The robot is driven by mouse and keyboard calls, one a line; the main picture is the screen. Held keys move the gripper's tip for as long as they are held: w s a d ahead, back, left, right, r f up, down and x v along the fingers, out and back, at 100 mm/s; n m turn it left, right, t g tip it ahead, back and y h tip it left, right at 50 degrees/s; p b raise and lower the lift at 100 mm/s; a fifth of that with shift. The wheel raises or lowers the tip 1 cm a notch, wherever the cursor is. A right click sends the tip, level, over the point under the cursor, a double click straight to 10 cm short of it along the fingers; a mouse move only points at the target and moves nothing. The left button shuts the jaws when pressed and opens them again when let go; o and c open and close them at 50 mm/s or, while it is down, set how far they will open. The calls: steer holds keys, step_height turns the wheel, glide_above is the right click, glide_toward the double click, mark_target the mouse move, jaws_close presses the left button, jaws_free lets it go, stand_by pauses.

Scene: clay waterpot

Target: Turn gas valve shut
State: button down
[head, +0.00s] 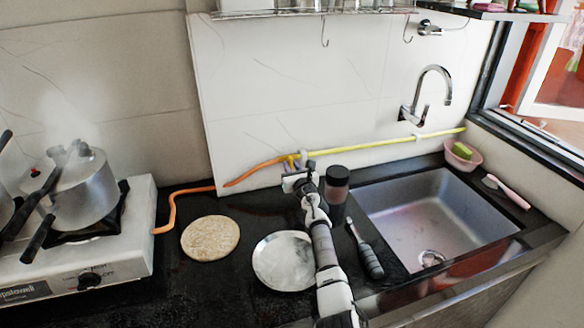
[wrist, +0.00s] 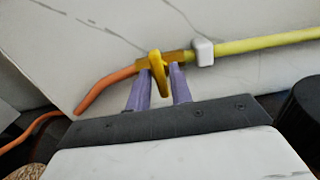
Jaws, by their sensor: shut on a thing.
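The gas valve is a small yellow lever (wrist: 158,75) on the gas line along the wall, between the orange hose (wrist: 105,88) and the yellow pipe (wrist: 265,42). In the wrist view its handle hangs down, across the line. My gripper (wrist: 162,80) has its two purple fingers on either side of the handle and is shut on it. In the head view my gripper (head: 297,170) is at the wall, and my arm hides part of the valve.
A steaming pot (head: 80,190) stands on the stove (head: 110,245) at left. A flatbread (head: 210,238), a metal plate (head: 284,262), a dark jar (head: 337,184) and a dark-handled tool (head: 368,255) lie around my arm. The sink (head: 430,215) is at right.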

steer(key=shift+r, duration=0.2)
steer(key=c, duration=1.5)
jaws_free()
steer(key=shift+f, duration=0.15)
steer(key=b+v, duration=0.1)
steer(key=v, duration=1.2)
steer(key=shift+s+d, duration=0.15)
steer(key=shift+s, duration=0.2)
